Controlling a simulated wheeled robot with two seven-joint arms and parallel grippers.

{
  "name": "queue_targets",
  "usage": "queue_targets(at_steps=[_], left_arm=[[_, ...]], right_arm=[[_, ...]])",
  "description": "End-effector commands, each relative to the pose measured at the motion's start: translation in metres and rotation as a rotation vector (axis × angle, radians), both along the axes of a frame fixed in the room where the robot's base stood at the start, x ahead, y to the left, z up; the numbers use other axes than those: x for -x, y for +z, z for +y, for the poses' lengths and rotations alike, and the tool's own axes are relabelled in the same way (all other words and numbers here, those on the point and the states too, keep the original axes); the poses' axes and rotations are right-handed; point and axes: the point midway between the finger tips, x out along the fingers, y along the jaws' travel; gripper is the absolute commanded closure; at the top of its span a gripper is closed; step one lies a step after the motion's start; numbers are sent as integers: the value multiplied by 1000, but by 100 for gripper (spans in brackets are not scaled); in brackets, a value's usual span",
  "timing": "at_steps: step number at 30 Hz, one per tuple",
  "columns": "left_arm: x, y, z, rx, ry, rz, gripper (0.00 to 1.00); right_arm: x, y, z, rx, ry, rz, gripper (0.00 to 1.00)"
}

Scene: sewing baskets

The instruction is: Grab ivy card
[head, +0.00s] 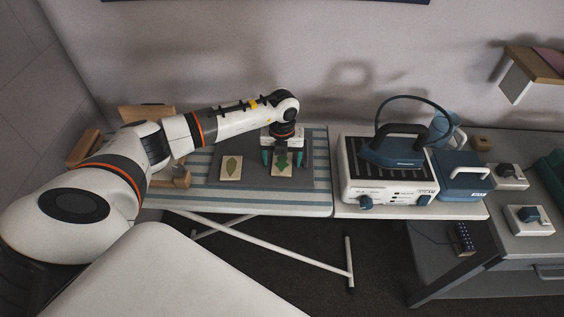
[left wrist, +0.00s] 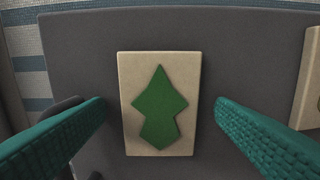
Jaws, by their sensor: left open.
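The ivy card (head: 282,165) is a beige rectangle with a dark green, pointed, ivy-like leaf shape, lying flat on a grey mat (head: 218,151) on the striped ironing board. It also shows in the middle of the left wrist view (left wrist: 160,141). My left gripper (head: 284,157) points down over this card, with teal fingers. In the left wrist view the open fingers (left wrist: 160,128) stand on either side of the card, apart from it. A second card with an olive oval leaf (head: 231,167) lies to the left on the mat. My right gripper is not seen.
A steam iron (head: 396,150) sits on a white station (head: 388,187) right of the board. Blue boxes and small white devices stand farther right. Wooden pieces (head: 147,113) lie at the board's left end. A shelf (head: 533,66) juts out at upper right.

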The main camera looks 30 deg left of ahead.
Motion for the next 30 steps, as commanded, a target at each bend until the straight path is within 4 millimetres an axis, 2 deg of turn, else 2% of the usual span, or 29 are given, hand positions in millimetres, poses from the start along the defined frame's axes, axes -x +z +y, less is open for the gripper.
queue_targets(at_steps=[2,9,11,22,26,30], left_arm=[[0,0,0,0,0,0,23],[0,0,0,0,0,0,63],[0,0,0,1,0,-1,69],[-1,5,0,1,0,-2,70],[-1,24,0,1,0,-5,70],[-1,53,0,0,-1,-6,70]], right_arm=[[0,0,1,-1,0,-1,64],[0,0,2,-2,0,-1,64],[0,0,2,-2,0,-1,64],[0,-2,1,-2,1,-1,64],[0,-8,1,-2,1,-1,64],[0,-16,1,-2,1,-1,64]])
